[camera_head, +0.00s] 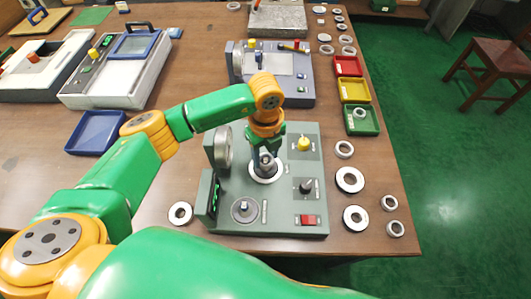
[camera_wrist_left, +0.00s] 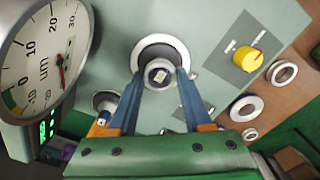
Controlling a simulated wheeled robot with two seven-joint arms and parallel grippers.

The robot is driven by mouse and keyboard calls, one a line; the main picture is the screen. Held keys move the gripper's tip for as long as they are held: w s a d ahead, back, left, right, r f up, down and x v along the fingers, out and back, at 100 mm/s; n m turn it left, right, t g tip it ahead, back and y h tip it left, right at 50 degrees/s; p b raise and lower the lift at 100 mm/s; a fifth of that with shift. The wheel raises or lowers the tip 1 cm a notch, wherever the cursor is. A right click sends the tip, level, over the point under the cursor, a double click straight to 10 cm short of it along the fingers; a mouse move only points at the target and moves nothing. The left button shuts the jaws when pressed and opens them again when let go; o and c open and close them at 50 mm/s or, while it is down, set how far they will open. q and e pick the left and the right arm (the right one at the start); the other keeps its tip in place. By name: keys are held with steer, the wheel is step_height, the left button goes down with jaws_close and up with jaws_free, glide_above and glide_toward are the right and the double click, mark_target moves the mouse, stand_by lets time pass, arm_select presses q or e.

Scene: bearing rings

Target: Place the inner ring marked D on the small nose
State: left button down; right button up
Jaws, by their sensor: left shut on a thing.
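My left gripper (camera_head: 265,157) points down over the green gauge stand (camera_head: 285,215). In the left wrist view its two blue fingers (camera_wrist_left: 160,78) are shut on a small grey ring (camera_wrist_left: 158,66). A nose with a white collar (camera_head: 265,176) lies directly below; the collar also shows in the wrist view (camera_wrist_left: 143,50). I cannot tell whether the ring is around the nose or just above it. No letter D is readable. A second, dark round post (camera_head: 244,211) stands nearer the front of the stand. My right gripper is not in view.
A dial gauge (camera_wrist_left: 38,55) stands left of the fingers. A yellow knob (camera_head: 303,144), a black knob (camera_head: 306,186) and a red switch (camera_head: 308,220) are on the stand. Loose rings (camera_head: 350,180) lie to its right. Red, yellow and green bins (camera_head: 354,91) stand behind them.

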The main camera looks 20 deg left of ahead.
arm_select(q)
steer(key=shift+f+b, duration=1.05)
steer(key=shift+f, duration=0.3)
steer(key=shift+c, duration=1.2)
jaws_free()
steer(key=shift+r, duration=0.1)
step_height(320, 180, up, 6)
steer(key=shift+b, duration=0.75)
steer(key=shift+r, duration=0.5)
